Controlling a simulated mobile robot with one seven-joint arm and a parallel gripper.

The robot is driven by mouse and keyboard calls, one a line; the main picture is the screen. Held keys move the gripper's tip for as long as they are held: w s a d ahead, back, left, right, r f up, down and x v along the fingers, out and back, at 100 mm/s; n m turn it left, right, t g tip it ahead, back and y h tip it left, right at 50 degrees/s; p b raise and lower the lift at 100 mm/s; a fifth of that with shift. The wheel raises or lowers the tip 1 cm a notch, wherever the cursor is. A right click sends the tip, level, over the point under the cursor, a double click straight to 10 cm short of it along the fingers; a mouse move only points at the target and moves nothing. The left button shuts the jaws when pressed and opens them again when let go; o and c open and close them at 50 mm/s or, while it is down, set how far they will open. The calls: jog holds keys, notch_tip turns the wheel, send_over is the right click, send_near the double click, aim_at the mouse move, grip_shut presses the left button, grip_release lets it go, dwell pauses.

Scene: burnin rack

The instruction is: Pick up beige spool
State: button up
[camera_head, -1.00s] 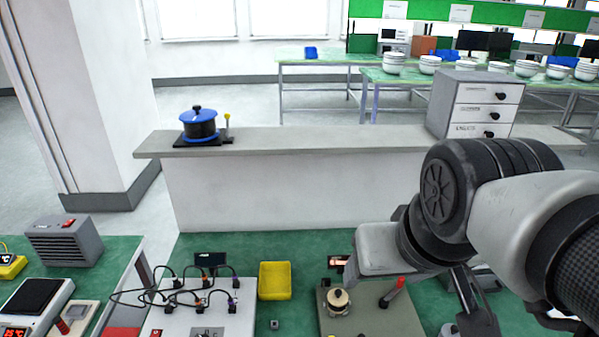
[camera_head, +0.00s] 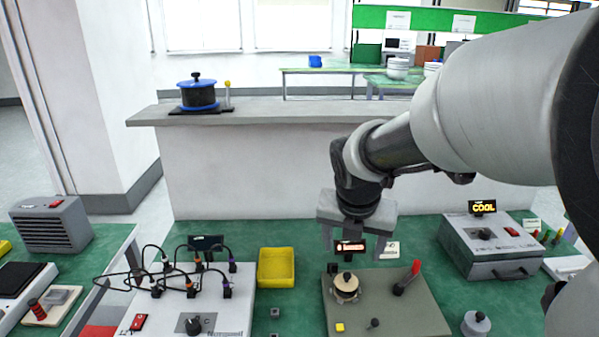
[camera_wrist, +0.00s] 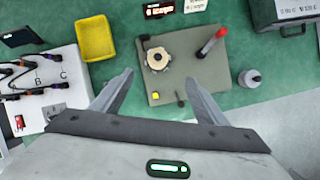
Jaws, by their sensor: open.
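The beige spool (camera_head: 346,286) stands on a grey-green base plate (camera_head: 400,322) on the green bench. It has a dark centre and also shows in the wrist view (camera_wrist: 157,59), ahead of and between my fingers. My gripper (camera_head: 356,238) is above and behind the spool in the head view, pointing down. In the wrist view its two fingers (camera_wrist: 160,85) are spread wide with nothing between them. The gripper is apart from the spool.
A red-handled lever (camera_head: 408,277), a small yellow block (camera_head: 340,327) and a dark knob share the plate. A yellow bin (camera_head: 276,267) and a wired white panel (camera_head: 165,312) lie left. A grey box (camera_head: 495,250) and a silver weight-like piece (camera_head: 476,324) lie right.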

jog(key=b, duration=0.5)
send_over(346, 283)
jog(key=s, duration=0.1)
jog(key=shift+n, duration=0.4)
jog(key=f, duration=1.2)
jog(key=shift+s, duration=0.2)
jog(key=b+x, duration=0.1)
jog(key=x, duration=0.1)
jog(key=s+b+x, duration=0.1)
jog(key=b+x, duration=0.1)
jog(key=shift+w+a+f, duration=0.2)
jog(key=shift+a+f, duration=0.05)
jog(key=shift+f, duration=0.3)
jog(key=shift+w+f, duration=0.15)
